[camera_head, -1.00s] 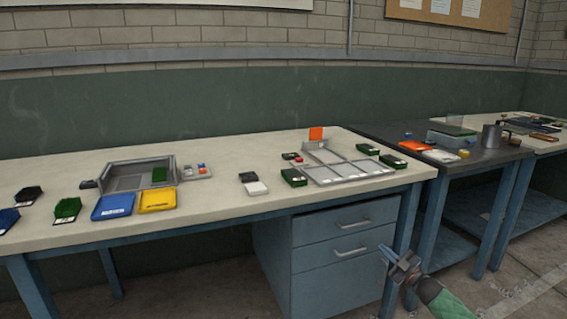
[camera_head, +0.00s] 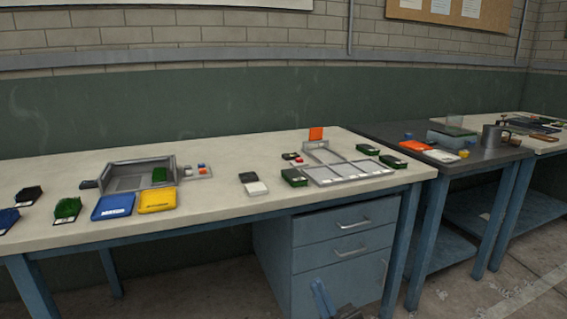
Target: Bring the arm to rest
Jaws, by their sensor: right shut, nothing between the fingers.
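My right gripper (camera_head: 322,298) shows only in part at the bottom edge, in front of the drawer cabinet. Its blue finger part points up, and a dark grey part beside it is cut off by the frame. It is shut and empty, below the level of the tabletop and apart from the objects there. The rest of the right arm is out of the frame. My left gripper is not in view.
The long pale workbench (camera_head: 232,203) holds a grey open box (camera_head: 134,181), blue (camera_head: 113,206) and yellow (camera_head: 157,200) trays, green bins and a divided grey tray (camera_head: 348,172). The drawer cabinet (camera_head: 338,255) hangs beneath. A dark table (camera_head: 385,133) stands at right.

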